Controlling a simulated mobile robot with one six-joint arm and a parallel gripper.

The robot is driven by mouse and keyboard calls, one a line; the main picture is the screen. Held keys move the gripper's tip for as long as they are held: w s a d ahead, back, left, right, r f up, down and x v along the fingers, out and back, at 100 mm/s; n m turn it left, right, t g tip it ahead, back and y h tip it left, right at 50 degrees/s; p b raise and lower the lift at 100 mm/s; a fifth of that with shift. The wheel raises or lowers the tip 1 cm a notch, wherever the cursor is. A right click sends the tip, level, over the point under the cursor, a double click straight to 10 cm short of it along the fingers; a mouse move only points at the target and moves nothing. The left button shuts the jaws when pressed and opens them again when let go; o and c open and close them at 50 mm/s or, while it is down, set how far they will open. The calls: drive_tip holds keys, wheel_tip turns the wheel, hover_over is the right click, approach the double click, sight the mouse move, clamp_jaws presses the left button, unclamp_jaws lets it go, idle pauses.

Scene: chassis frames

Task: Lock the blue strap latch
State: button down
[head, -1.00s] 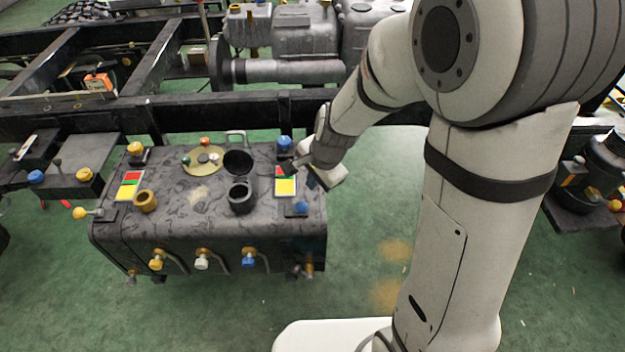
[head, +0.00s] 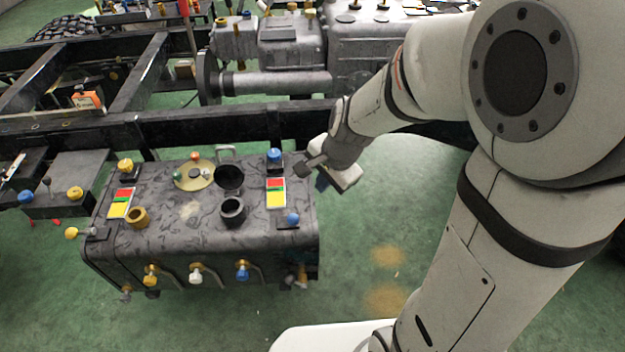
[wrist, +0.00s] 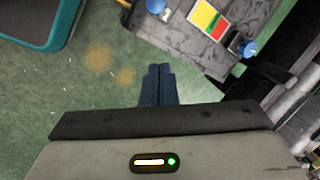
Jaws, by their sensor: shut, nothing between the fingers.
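Two blue-knobbed parts sit on the right end of the dark tank (head: 165,240). One blue knob (head: 274,155) stands upright on a black block at the back; it also shows in the wrist view (wrist: 248,47). The other blue knob (head: 292,218) is on a black mount near the front right corner, at the top edge of the wrist view (wrist: 156,5). I cannot tell for certain which is the strap latch. A red, green and yellow label (head: 276,192) lies between them. My gripper (wrist: 160,68) is shut and empty, just right of the tank's edge.
A black frame rail (head: 200,122) runs behind the tank. Black filler necks (head: 232,210) and yellow-knobbed parts (head: 125,166) stand on the tank top. Blue, white and yellow valves line its front. Green floor (head: 400,220) is open to the right.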

drive_tip(key=shift+s+d+r+p, duration=0.2)
drive_tip(key=shift+s+d+r, duration=0.1)
drive_tip(key=shift+s+r, duration=0.55)
drive_tip(key=shift+s+d+r+p, duration=0.15)
drive_tip(key=shift+s+d+r, duration=0.1)
drive_tip(key=shift+s+r, duration=0.55)
drive_tip(key=s+d+r+n+h+p, duration=0.1)
drive_tip(key=s+d+r+n+p, duration=0.3)
drive_tip(key=r, duration=0.4)
drive_tip(key=s+d+r+n+h+p, duration=0.1)
drive_tip(key=s+d+r+n+p, duration=0.3)
drive_tip(key=r, duration=0.4)
drive_tip(key=shift+s+r+n+p, duration=0.25)
drive_tip(key=shift+s+n+p, duration=0.25)
drive_tip(key=shift+n+p, duration=0.45)
drive_tip(key=shift+d, duration=0.15)
